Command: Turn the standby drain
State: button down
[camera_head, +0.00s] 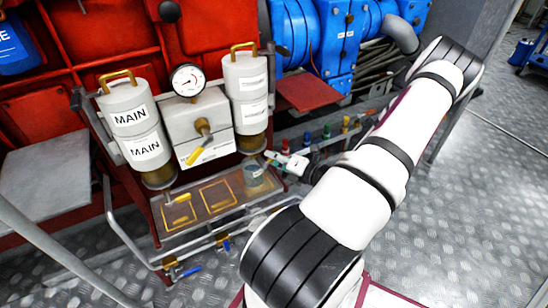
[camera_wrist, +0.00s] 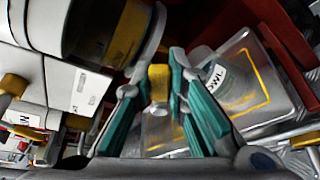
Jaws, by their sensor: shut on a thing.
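The right filter canister (camera_head: 246,90) has labels too small to read; the left canister (camera_head: 130,120) reads MAIN. In the wrist view a yellow drain handle (camera_wrist: 158,76) sits between the teal fingers of my gripper (camera_wrist: 160,82), below a canister with a dark bowl and yellow band (camera_wrist: 92,30). My gripper is shut on this handle. In the head view my gripper (camera_head: 275,161) is beside the base of the right canister, and the handle is hidden there. The MAIN drain has its own yellow handle (camera_head: 180,199).
A clear jar (camera_head: 254,175) stands in the drip tray (camera_head: 222,213) under the right canister; its label shows in the wrist view (camera_wrist: 216,77). A gauge (camera_head: 187,80) and a yellow lever (camera_head: 202,149) are between the canisters. Coloured valves (camera_head: 326,131) lie behind my arm.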

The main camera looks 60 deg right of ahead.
jog(key=shift+m+p, duration=0.3)
jog(key=shift+p, duration=0.05)
jog(key=shift+s+d+f+m+t+p, duration=0.2)
jog(key=shift+f+m+t+p, duration=0.4)
jog(key=shift+m+p, duration=0.4)
jog(key=shift+f+m+t, duration=0.3)
jog(key=shift+m+t, duration=0.05)
jog(key=shift+m, duration=0.35)
jog(key=shift+f+m+t, duration=0.25)
jog(key=shift+m+t, duration=0.1)
jog(key=shift+m, duration=0.35)
jog(key=c, duration=1.6)
grip_release()
jog(key=shift+o, duration=0.2)
jog(key=shift+s, duration=0.1)
jog(key=s+a, duration=0.1)
jog(key=s, duration=1)
jog(key=shift+s+a, duration=0.35)
jog(key=shift+a, duration=0.05)
